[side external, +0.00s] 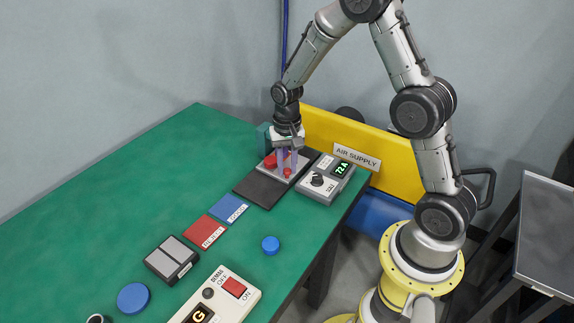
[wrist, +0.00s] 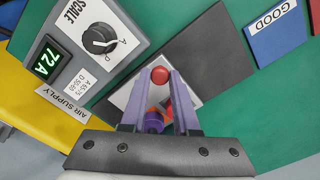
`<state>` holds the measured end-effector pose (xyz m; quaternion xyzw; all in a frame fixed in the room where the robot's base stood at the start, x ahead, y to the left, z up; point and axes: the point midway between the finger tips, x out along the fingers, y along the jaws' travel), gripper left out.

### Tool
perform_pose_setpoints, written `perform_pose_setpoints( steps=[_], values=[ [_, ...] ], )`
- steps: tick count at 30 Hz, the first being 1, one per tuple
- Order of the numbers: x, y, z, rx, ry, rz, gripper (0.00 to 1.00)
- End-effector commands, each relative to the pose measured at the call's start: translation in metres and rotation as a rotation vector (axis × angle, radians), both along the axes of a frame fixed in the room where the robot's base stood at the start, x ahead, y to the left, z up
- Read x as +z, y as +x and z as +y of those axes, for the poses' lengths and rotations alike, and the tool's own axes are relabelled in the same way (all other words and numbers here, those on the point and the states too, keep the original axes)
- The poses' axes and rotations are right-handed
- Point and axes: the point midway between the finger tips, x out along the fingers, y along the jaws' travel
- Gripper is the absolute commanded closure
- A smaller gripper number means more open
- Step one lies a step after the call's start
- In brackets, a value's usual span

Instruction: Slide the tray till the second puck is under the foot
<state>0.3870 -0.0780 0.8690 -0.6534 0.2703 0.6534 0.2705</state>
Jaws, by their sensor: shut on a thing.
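The tray is a light grey plate (side external: 298,164) on a dark base strip (side external: 260,188); it also shows in the wrist view (wrist: 122,97). A red puck-like piece (side external: 270,161) sits on its left side. My gripper (side external: 287,168) reaches down over the tray, its purple fingers (wrist: 161,82) shut on what looks like a red round knob (wrist: 160,75). More red and orange shows between the fingers, partly hidden. The foot and the second puck cannot be told apart there.
A grey meter box (side external: 325,180) with a dial and a green "72 A" readout stands close right of the tray. Blue GOOD (side external: 229,208) and red REJECT (side external: 204,231) pads lie left. A small blue disc (side external: 270,245) lies nearer. The far left of the green table is clear.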

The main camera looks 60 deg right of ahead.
Motion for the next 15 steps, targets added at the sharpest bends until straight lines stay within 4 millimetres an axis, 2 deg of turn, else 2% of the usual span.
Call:
perform_pose_setpoints(
  steps=[10, 15],
  values=[
    [0.001, 0.001, -0.002, -0.001, -0.001, -0.004, 1.0],
    [0.001, 0.001, -0.028, -0.008, -0.001, -0.003, 1.0]
  ],
)
